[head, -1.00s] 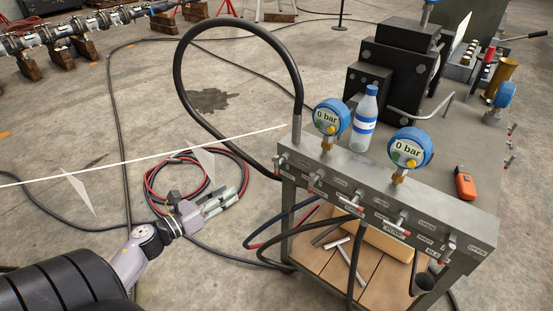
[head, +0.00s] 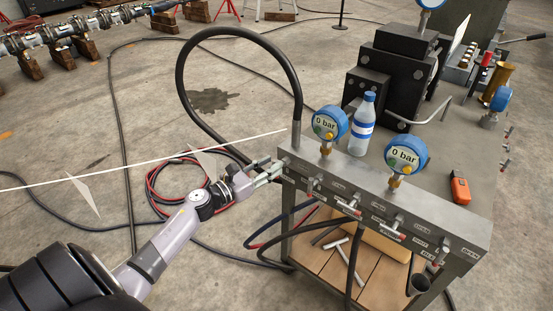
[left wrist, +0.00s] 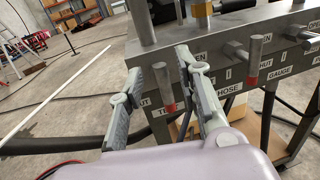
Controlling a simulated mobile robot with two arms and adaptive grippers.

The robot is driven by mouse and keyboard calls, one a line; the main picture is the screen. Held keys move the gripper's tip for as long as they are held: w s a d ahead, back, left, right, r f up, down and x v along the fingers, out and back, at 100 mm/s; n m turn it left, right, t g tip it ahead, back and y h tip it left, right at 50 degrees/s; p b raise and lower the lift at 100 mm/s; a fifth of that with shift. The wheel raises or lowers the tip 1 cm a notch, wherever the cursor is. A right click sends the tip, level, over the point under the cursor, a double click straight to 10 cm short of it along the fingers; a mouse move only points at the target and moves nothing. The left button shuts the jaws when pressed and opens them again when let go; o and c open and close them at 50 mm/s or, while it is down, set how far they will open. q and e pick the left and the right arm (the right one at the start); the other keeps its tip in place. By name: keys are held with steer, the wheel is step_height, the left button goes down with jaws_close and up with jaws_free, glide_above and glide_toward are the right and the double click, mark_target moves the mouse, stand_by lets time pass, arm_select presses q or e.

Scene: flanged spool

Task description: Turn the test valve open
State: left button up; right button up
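The test valve is the leftmost one on the grey manifold's front. In the left wrist view its grey lever with a red tip (left wrist: 163,88) hangs down, above a label partly hidden that begins with T. My left gripper (head: 279,168) is at the manifold's left end. Its fingers (left wrist: 160,68) are spread apart, one on each side of the lever. I cannot tell whether either finger touches it. In the head view the fingertips partly cover this valve. The hose valve lever (left wrist: 254,60) hangs down just right. My right gripper is not in view.
Two blue gauges, left (head: 330,123) and right (head: 406,155), read 0 bar. A thick black hose (head: 184,75) loops up beside my left gripper. More levers line the manifold to the right.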

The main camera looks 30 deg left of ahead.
arm_select(q)
steer(key=shift+x, duration=1.55)
steer(key=shift+c, duration=0.3)
jaws_close()
